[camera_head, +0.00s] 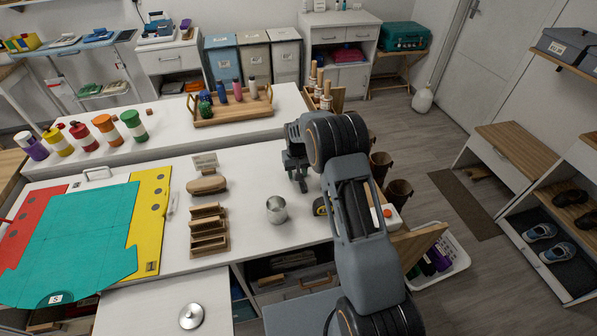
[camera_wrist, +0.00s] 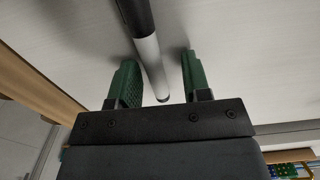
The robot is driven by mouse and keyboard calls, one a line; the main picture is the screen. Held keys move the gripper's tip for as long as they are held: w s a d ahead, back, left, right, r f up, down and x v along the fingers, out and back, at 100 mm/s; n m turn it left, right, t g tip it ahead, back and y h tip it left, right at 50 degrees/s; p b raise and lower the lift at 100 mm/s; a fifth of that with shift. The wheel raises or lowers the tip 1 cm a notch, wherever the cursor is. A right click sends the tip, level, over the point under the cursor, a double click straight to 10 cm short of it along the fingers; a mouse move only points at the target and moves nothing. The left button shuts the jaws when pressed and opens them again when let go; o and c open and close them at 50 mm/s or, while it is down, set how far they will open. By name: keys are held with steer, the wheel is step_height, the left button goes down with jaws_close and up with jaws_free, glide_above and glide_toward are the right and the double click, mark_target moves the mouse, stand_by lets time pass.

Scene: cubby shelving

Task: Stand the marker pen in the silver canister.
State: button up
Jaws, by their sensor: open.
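The marker pen, white with a black section, shows in the wrist view (camera_wrist: 148,50). It lies between the two green finger pads of my gripper (camera_wrist: 158,75), with gaps on both sides. My gripper is open and holds nothing. In the head view my gripper (camera_head: 299,184) is above the white counter, behind and right of the silver canister. The silver canister (camera_head: 276,210) stands upright on the counter with its mouth up. I cannot make out the marker in the head view; the gripper and arm cover that area.
A wooden stepped rack (camera_head: 209,232) and a wooden brush-like block (camera_head: 207,185) stand left of the canister. A yellow and black tape measure (camera_head: 320,207) is close to its right. A wooden tray (camera_head: 231,112) with several bottles is on the back counter. Counter between rack and canister is clear.

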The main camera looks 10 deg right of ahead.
steer(key=shift+r, duration=0.1)
step_height(320, 180, up, 12)
steer(key=b, duration=0.2)
step_height(320, 180, up, 6)
glide_above(300, 183)
steer(key=s+r+t, duration=0.2)
steer(key=s, duration=1)
steer(key=s+r+t, duration=0.1)
steer(key=s+t, duration=0.1)
steer(key=s, duration=1)
steer(key=shift+s+d+r, duration=0.35)
steer(key=shift+r, duration=0.05)
steer(key=shift+s, duration=0.1)
